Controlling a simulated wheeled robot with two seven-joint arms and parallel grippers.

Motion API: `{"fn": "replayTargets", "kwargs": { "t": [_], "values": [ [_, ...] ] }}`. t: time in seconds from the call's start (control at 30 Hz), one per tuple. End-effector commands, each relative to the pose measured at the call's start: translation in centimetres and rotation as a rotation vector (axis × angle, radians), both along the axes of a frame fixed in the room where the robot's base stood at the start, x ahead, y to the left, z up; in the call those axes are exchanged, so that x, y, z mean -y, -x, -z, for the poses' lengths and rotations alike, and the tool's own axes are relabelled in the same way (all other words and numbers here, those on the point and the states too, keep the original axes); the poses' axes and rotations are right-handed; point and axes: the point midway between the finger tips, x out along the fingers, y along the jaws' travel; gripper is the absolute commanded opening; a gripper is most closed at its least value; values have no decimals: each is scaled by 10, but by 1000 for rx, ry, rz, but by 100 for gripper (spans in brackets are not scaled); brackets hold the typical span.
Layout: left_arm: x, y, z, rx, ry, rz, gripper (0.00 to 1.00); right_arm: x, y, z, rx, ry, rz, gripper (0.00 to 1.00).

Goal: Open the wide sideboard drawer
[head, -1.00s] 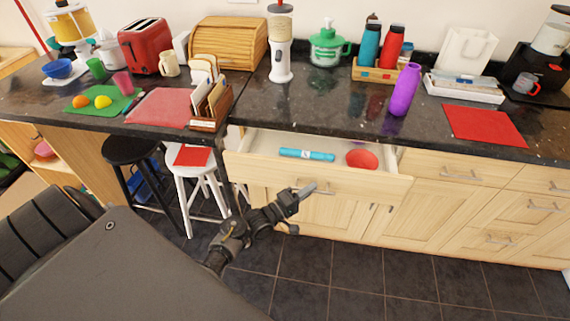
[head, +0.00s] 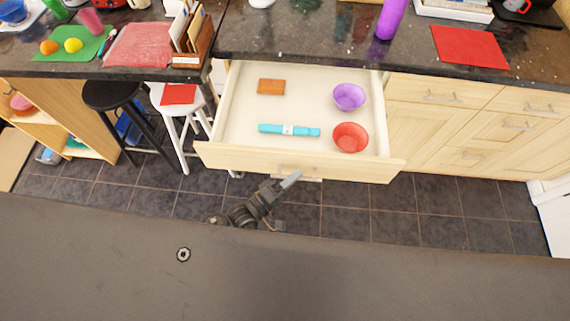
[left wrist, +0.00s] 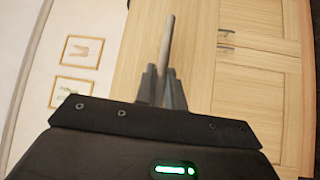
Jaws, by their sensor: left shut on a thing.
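The wide sideboard drawer (head: 230,153) is pulled far out from under the dark counter, with its inside in open view. It holds a brown block (head: 271,87), a purple bowl (head: 349,97), a light-blue long item (head: 289,130) and a red bowl (head: 350,137). My left gripper (head: 287,182) is at the middle of the drawer front, shut on its handle. In the left wrist view the gripper's fingers (left wrist: 161,86) close around the bar handle (left wrist: 168,42), against the pale wood front. My right gripper is not in view.
A black stool (head: 112,95) and a white stool (head: 172,96) stand left of the drawer. Closed drawers and doors (head: 440,125) lie to the right. A purple bottle (head: 391,18) and a red mat (head: 469,46) are on the counter. Dark tiled floor (head: 340,208) is clear before the drawer.

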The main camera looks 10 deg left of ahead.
Motion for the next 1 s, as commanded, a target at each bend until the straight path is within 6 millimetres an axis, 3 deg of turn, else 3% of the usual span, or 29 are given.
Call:
{"fn": "replayTargets", "kwargs": {
  "t": [0.47,0.5,0.67,1.0],
  "values": [
    [4,6,0,-1,0,12,0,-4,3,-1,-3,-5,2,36],
    [3,6,0,-1,-1,11,13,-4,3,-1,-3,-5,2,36],
    [3,6,0,-1,-1,10,32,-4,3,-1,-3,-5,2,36],
    [-1,9,2,-1,-1,9,32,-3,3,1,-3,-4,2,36]
  ]
}}
